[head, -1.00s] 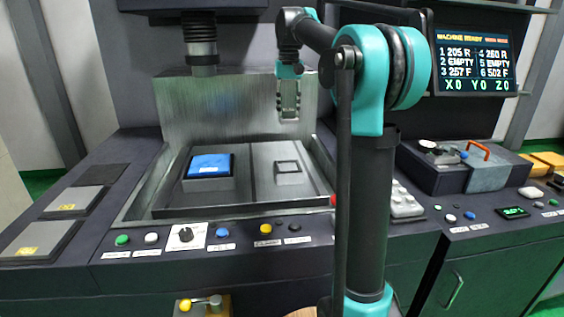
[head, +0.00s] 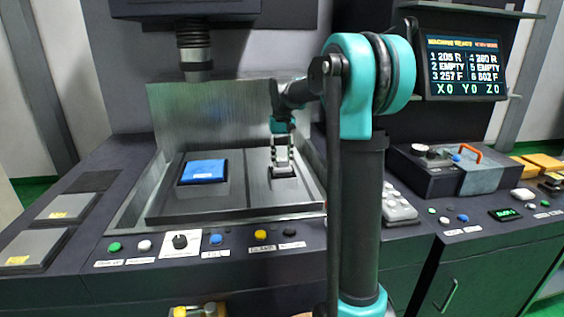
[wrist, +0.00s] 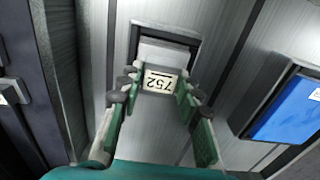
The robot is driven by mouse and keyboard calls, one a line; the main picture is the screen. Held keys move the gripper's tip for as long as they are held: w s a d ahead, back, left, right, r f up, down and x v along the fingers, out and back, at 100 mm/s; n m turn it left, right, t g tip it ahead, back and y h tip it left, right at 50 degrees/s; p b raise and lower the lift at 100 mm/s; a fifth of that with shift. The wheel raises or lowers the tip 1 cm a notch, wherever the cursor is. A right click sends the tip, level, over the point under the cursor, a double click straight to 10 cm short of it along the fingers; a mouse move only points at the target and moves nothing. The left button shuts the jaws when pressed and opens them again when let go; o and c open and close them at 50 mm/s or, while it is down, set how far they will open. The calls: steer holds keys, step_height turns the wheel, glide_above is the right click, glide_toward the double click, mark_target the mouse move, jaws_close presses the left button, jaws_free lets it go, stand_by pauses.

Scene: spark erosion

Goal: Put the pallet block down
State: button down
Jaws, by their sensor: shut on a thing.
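The pallet block (wrist: 168,53) is light grey with a white number label on its near side. My gripper (wrist: 158,84) is shut on it, with a green-backed finger on each side. In the head view my gripper (head: 282,160) points down at the dark square seat on the right half of the machine's bed. The dark square frame (wrist: 194,41) surrounds the far end of the block in the wrist view. The block's underside is hidden, so I cannot tell whether it rests in the seat.
A blue-topped block (head: 204,171) sits on the left half of the bed (head: 215,203), and shows at right in the wrist view (wrist: 290,108). A metal back wall (head: 210,120) stands behind. A spindle (head: 196,60) hangs above left. A button panel (head: 180,241) runs along the front.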

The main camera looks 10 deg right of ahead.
mark_target(282, 159)
steer(key=shift+f, duration=0.6)
steer(key=c, duration=1.1)
jaws_free()
steer(key=shift+f, duration=0.1)
steer(key=shift+o, duration=0.2)
step_height(282, 159, up, 12)
